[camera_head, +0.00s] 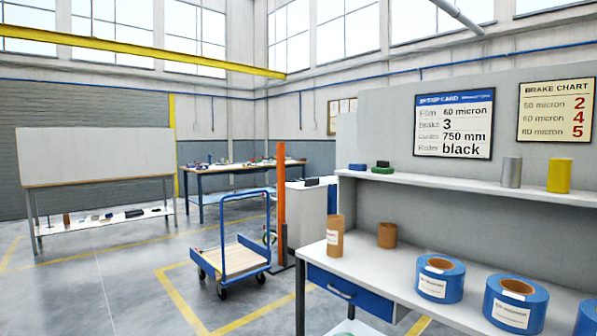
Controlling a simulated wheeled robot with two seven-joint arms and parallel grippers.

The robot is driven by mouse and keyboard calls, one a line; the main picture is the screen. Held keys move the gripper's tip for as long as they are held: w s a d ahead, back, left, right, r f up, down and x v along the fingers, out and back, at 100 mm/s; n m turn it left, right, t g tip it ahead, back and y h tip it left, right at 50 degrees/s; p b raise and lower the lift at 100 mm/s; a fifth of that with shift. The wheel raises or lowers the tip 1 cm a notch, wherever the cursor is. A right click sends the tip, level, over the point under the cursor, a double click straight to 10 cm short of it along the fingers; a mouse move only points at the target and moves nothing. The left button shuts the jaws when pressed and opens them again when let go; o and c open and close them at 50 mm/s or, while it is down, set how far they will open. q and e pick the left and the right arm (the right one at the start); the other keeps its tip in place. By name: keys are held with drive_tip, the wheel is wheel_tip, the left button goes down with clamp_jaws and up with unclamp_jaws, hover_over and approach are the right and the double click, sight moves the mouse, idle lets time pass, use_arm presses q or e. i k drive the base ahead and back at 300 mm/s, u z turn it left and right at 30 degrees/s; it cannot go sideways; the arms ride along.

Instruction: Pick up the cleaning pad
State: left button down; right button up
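I cannot surely tell which thing is the cleaning pad. A small flat green thing (383,170) lies on the wall shelf at the right, with a small dark block (382,163) on or just behind it. Another dark flat thing (312,181) lies on a white cabinet. Neither of my grippers is in view.
The near workbench (400,278) holds brown cores (387,235) and several blue rolls (441,279). The shelf (460,185) also holds a grey cylinder (511,172) and a yellow container (559,175). A blue cart (232,258) and an orange post (281,205) stand left of the bench.

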sight(382, 167)
drive_tip(key=u, duration=1)
drive_tip(key=i, duration=2.2)
drive_tip(key=z, duration=1.25)
